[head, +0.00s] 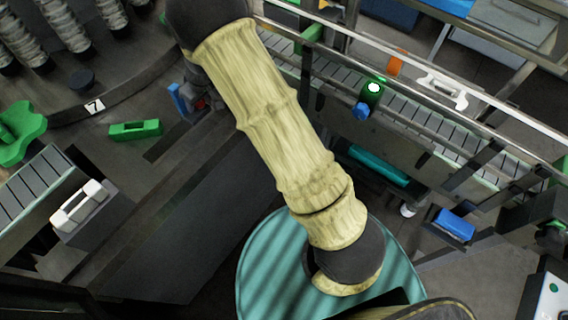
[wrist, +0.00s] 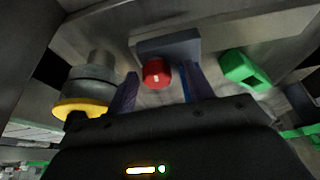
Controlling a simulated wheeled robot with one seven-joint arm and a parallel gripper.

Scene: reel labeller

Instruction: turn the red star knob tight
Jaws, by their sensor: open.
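The red knob (wrist: 157,73) shows in the wrist view, in front of a grey-blue block (wrist: 168,46). A small pale mark is on its face, and its star shape cannot be made out. My gripper (wrist: 160,84) is open, with one dark finger to the left of the knob and one bluish finger to the right. The knob appears in the gap between them, with space visible on both sides. In the head view a small red patch, likely the knob (head: 200,103), shows beside a blue part at the far end of my arm, which hides much of this spot.
In the wrist view a grey cylinder with a yellow rim (wrist: 82,106) stands left and a green block (wrist: 243,70) right. In the head view a green block (head: 135,130) lies left of the arm's end. A railed conveyor (head: 430,118) runs along the right.

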